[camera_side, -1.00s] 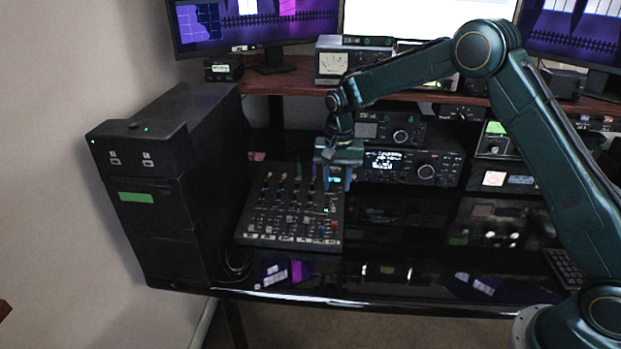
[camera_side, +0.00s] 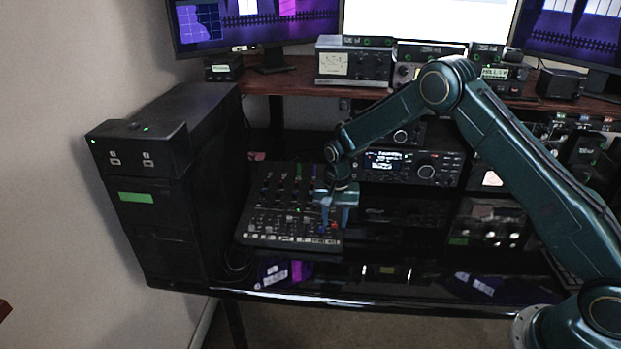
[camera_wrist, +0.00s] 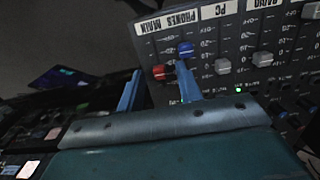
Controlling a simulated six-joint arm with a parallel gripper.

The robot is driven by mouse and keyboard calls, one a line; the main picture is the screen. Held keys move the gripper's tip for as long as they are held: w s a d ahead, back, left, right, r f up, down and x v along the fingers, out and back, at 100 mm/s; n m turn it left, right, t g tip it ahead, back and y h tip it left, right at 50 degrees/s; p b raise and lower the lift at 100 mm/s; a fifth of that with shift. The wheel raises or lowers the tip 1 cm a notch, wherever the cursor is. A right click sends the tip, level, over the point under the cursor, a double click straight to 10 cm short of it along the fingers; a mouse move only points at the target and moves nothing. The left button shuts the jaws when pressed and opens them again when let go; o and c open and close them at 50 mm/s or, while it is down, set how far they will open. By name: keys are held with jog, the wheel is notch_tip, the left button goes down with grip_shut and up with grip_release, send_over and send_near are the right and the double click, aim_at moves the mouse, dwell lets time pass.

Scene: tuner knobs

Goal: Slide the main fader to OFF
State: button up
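The mixer (camera_side: 262,215) lies on the dark desk. Its main fader has a red cap (camera_wrist: 160,72), which also shows in the side view (camera_side: 334,226), near the mixer's front right corner. The blue phones fader cap (camera_wrist: 184,49) is beside it. My gripper (camera_side: 335,213) is over the mixer's right part, pointing down. In the wrist view its two fingers (camera_wrist: 159,72) are apart, and the red cap appears between them. The right finger overlaps the view just below the blue cap. I cannot tell whether either finger touches a cap. The OFF mark is not readable.
A white PC fader cap (camera_wrist: 222,66) and a radio fader cap (camera_wrist: 262,59) stand near the blue one. A black computer tower (camera_side: 165,190) is left of the mixer. A radio (camera_side: 410,166) stands behind and right.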

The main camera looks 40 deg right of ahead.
aim_at(333, 239)
jog(key=shift+f, duration=0.1)
grip_shut()
jog(key=shift+s+a, duration=0.1)
jog(key=shift+s+a+f, duration=0.2)
jog(key=shift+s+a, duration=1.15)
jog(key=shift+a, duration=0.05)
grip_release()
jog(key=shift+r, duration=0.15)
